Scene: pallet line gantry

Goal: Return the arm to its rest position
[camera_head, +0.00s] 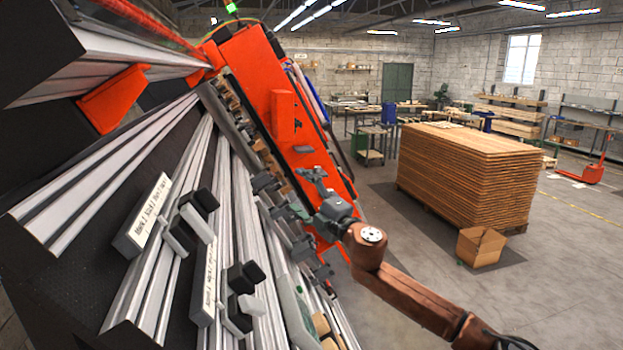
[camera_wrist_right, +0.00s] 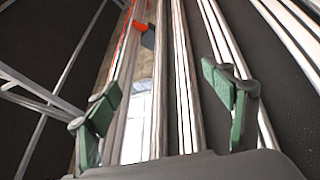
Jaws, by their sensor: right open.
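My right arm (camera_head: 405,295), brown, comes in from the lower right of the head view and reaches toward the pallet line. Its grey gripper (camera_head: 310,190) is beside the rails and the orange gantry, with nothing seen in it. In the right wrist view the gripper (camera_wrist_right: 163,92) has its two green-padded fingers wide apart, with only metal rails and dark panels behind the gap. I cannot tell how far the fingers are from the rails. My left gripper is in neither view.
The orange gantry (camera_head: 270,85) and long metal rails (camera_head: 150,260) with labelled black-knobbed clamps fill the left side. A tall stack of wooden boards (camera_head: 465,175) and an open cardboard box (camera_head: 480,246) stand at the right. The grey floor (camera_head: 560,270) at the right is mostly clear.

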